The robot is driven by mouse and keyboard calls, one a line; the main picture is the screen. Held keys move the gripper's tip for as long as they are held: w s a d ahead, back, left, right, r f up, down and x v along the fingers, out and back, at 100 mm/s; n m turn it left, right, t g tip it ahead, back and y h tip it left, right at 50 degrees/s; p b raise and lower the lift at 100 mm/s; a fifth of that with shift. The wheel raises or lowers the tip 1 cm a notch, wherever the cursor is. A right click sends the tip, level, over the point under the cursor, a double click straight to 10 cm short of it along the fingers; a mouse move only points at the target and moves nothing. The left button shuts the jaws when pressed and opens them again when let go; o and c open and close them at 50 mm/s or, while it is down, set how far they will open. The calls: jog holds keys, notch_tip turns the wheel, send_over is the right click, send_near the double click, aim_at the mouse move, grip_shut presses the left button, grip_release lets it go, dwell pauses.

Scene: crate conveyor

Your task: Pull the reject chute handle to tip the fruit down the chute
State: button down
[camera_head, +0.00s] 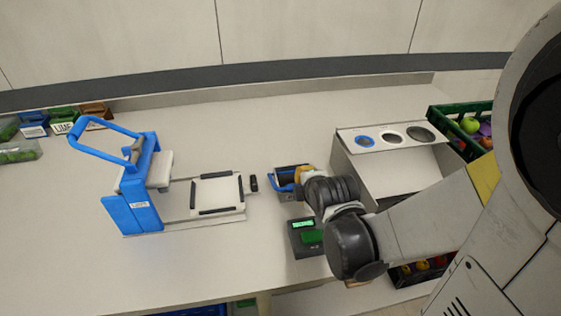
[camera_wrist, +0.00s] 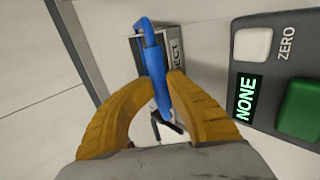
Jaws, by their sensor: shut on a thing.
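The reject chute (camera_head: 292,196) is a small dark box on the table, right of centre in the head view. Part of its label, "JECT", shows beside the blue handle in the wrist view. The blue handle (camera_head: 281,187) shows in the wrist view (camera_wrist: 154,58) as a bar running down between my fingers. My gripper (camera_head: 299,176) has orange fingers and is shut on this handle; the wrist view shows a fingertip (camera_wrist: 163,80) on each side of it. My gripper hides part of the chute, and I see no fruit in it.
A dark scale console (camera_head: 305,238) with a green button stands close by; its display (camera_wrist: 245,98) reads "NONE". A blue lever press (camera_head: 140,190) stands left. A sorting box with round holes (camera_head: 390,137) and a green fruit crate (camera_head: 440,115) are right.

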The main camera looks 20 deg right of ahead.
dwell(0.4)
jog(key=c, duration=1.3)
grip_release()
jog(key=shift+s, duration=0.1)
jog(key=shift+v, duration=5.95)
